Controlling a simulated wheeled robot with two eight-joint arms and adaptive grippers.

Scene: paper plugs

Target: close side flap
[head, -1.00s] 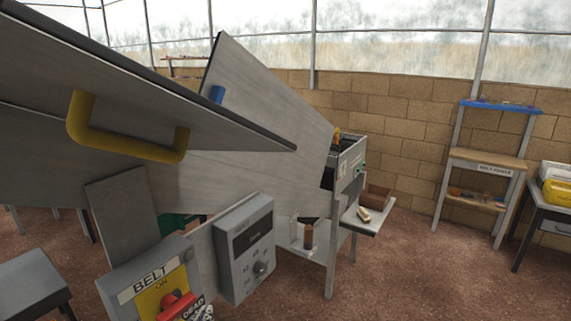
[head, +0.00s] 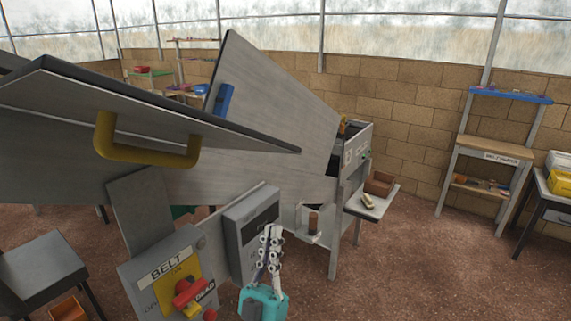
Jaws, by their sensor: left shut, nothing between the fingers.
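A grey metal flap (head: 200,131) with a yellow handle (head: 150,153) stands raised and tilted on the left of the machine. A second grey panel (head: 275,115) with a blue handle (head: 223,99) stands tilted behind it. I cannot tell for sure which of the two is the side flap. My left gripper (head: 272,230), with white fingers and a teal body, points up in front of the grey control box (head: 240,229). It is shut and empty, below the flap and apart from both handles. My right gripper is not in view.
A belt switch box (head: 160,284) with a red knob stands just left of my left gripper. A small side shelf (head: 376,208) carries a brown box. A dark table (head: 42,272) stands at the left.

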